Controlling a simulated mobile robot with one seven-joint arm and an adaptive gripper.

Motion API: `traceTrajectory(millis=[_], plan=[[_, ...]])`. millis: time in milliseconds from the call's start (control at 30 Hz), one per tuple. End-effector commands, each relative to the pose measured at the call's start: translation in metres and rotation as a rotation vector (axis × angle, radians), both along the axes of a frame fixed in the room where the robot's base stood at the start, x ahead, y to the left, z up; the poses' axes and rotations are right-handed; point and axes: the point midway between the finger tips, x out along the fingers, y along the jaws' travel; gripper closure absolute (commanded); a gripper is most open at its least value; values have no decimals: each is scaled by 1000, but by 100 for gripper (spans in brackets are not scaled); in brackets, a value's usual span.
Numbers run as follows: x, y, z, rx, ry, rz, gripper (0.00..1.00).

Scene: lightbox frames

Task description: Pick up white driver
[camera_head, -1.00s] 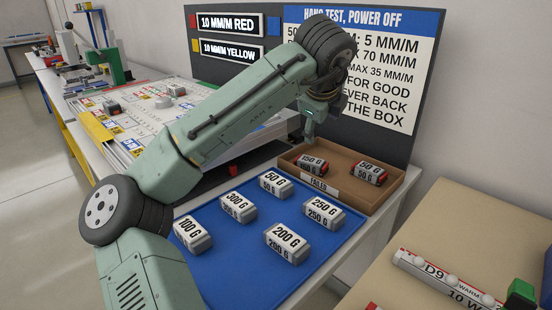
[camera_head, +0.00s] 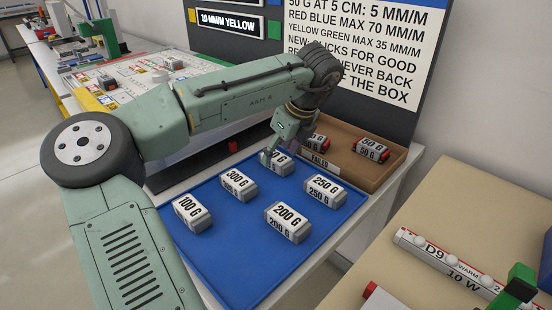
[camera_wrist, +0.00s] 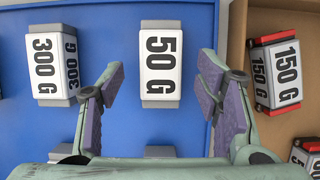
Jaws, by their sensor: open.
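Several white and grey weight-labelled blocks stand on a blue tray (camera_head: 235,262): 50 G (camera_head: 282,164), 100 G (camera_head: 192,212), 200 G (camera_head: 287,221), 250 G (camera_head: 325,190) and 300 G (camera_head: 238,185). None is marked as a driver, so I cannot tell which the task names. My gripper (camera_head: 277,150) is low over the 50 G block and partly hides it. In the wrist view my gripper (camera_wrist: 162,82) is open, and the 50 G block (camera_wrist: 160,62) lies ahead between its two fingers, with a gap on each side.
A brown box (camera_head: 382,180) labelled FAILED, with red-ended 150 G (camera_wrist: 276,74) and 50 G (camera_head: 370,150) blocks, stands close to the right. A sign board (camera_head: 350,60) rises behind. A beige table (camera_head: 440,215) at right holds a white D9 10 W bar (camera_head: 450,262).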

Motion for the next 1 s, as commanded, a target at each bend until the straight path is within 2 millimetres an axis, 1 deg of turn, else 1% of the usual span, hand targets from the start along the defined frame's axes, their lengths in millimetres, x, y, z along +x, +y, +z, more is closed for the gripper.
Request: traceTrajectory(millis=[133, 233, 400, 1000], plan=[[5, 4, -14, 1, -1, 0, 42], [6, 5, -18, -2, -2, 0, 42], [6, 5, -18, -2, -2, 0, 42], [6, 5, -17, -1, -2, 0, 82]])
